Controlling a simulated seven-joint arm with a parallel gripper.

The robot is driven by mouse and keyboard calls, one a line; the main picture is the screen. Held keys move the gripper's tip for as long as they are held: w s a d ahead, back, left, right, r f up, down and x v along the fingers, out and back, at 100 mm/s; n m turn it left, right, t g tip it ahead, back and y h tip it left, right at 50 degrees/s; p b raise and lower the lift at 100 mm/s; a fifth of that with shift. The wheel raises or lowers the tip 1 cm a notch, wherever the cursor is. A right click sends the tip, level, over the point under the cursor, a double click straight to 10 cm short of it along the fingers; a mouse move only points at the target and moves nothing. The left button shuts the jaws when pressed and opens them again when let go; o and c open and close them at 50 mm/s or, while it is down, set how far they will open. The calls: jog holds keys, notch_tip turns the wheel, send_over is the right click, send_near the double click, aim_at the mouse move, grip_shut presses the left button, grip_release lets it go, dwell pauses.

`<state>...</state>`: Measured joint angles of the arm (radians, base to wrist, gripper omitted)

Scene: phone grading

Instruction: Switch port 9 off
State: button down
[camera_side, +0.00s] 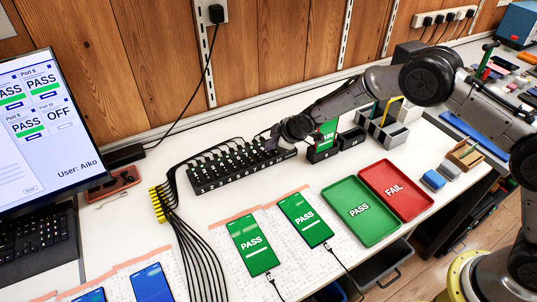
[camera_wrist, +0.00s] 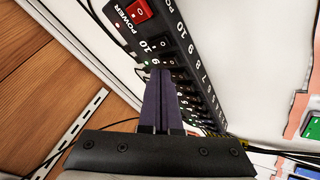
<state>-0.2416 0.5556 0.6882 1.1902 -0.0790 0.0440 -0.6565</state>
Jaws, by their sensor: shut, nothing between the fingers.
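The black switch strip (camera_side: 238,170) lies on the white table, with numbered ports and a row of small switches. It also fills the upper middle of the wrist view (camera_wrist: 190,60), where the labels 10 and 9 and a red POWER switch (camera_wrist: 138,11) show at its near end. My gripper (camera_wrist: 161,72) is shut and empty, its tips at the port 9 row. The tips hide part of that row, and I cannot tell whether they touch the switch. In the side view my gripper (camera_side: 272,143) is at the strip's right end. The monitor (camera_side: 38,120) shows Port 9 PASS and Port 10 OFF.
Green PASS tray (camera_side: 345,228) and red FAIL tray (camera_side: 407,178) stand right of the strip. Phones with green PASS screens (camera_side: 252,246) (camera_side: 304,219) lie in front. Black cables run behind the strip to a yellow cable clamp (camera_side: 158,204). A wooden wall stands behind.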

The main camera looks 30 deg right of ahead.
aim_at(270, 154)
jog(key=shift+f, duration=0.1)
jog(key=shift+f, duration=0.3)
jog(key=shift+s+f, duration=0.1)
jog(key=shift+f, duration=0.2)
dwell(0.8)
dwell(0.3)
jog(key=shift+r, duration=0.7)
jog(key=shift+w+r, duration=0.25)
jog(key=shift+r, duration=1)
jog(key=shift+w+r, duration=0.2)
jog(key=shift+r, duration=1.05)
